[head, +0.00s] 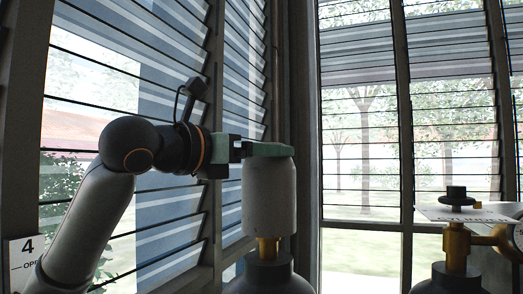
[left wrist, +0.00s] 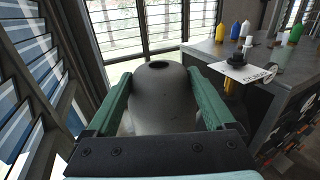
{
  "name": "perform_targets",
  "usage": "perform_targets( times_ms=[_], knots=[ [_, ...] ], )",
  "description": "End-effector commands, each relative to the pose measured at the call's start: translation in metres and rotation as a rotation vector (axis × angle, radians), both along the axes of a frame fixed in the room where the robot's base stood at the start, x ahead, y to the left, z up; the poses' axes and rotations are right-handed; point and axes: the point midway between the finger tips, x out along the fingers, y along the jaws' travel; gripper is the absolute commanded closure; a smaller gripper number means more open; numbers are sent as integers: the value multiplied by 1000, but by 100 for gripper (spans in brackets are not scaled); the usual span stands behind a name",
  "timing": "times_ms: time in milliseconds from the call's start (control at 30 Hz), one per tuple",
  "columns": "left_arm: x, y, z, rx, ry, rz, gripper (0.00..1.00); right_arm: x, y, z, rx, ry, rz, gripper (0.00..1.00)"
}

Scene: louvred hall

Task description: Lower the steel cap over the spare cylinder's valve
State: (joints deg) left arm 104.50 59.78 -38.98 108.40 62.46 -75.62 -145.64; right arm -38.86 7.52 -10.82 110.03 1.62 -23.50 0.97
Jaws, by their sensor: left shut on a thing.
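The steel cap (head: 270,197) is a pale grey, domed cylinder, hanging upright in the head view. My left gripper (head: 270,150) is shut on its upper part, one green finger on each side in the left wrist view (left wrist: 158,78). The cap (left wrist: 165,103) shows a dark hole in its top there. Below the cap's lower edge, the brass valve (head: 268,249) of the spare cylinder (head: 268,279) shows. The valve's upper part is hidden by the cap, which lines up with it in this view. A gap remains between cap edge and dark cylinder shoulder. My right gripper is not in view.
A second dark cylinder (head: 448,281) stands at right with a brass valve (head: 457,248), black handwheel (head: 456,196) and white lettered tag (head: 470,214). Louvred windows (head: 180,120) are close on the left. A grey bench (left wrist: 265,75) with several bottles stands at right in the wrist view.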

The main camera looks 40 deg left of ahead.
Motion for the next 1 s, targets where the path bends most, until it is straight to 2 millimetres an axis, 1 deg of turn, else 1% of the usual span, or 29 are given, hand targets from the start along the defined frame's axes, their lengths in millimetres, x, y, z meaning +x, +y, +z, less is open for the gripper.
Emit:
perform_targets(
  times_ms=[433,1000],
  knots=[
    [-1,0,-13,-1,-8,-1,100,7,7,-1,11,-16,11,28],
    [-1,0,-32,0,-8,0,100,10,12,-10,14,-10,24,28]
  ],
)
